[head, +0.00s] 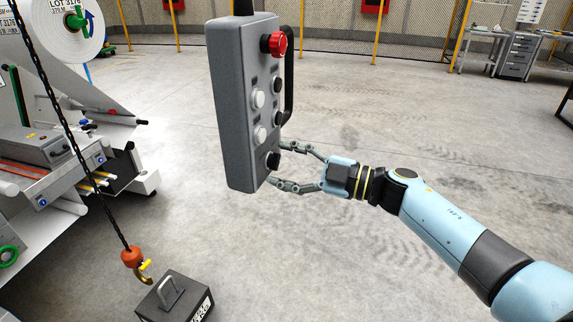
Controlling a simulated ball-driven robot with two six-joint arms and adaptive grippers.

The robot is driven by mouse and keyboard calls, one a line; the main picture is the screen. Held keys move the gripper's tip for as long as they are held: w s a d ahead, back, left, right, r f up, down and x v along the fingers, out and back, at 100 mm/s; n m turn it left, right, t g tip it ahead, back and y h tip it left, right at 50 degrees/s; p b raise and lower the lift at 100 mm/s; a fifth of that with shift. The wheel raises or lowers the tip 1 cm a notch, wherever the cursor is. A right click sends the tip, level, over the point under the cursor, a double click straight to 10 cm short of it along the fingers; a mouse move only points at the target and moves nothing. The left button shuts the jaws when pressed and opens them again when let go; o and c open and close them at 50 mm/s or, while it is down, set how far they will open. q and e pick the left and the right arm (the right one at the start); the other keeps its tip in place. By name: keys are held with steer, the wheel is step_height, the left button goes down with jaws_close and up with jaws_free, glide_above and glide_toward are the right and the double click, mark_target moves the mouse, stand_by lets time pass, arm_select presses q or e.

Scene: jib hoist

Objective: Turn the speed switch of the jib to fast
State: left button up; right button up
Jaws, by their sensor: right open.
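A grey control pendant (236,110) hangs upright in the middle of the head view. It has a red mushroom button (274,44) near the top and white and black push buttons below. A black knob (273,161), which looks like the speed switch, sits at the bottom of the button face. Its setting cannot be read from here. My right gripper (278,164) is open at the pendant's lower right, one finger above the knob and one below. Whether the fingers touch the pendant cannot be told. My left gripper is out of view.
An orange hook block (132,257) hangs on a black chain at the lower left, beside a dark weight with a handle (174,306). A machine with a large white roll (60,28) stands at the left. The concrete floor behind the pendant is clear.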

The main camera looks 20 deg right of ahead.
steer(key=v, duration=1.2)
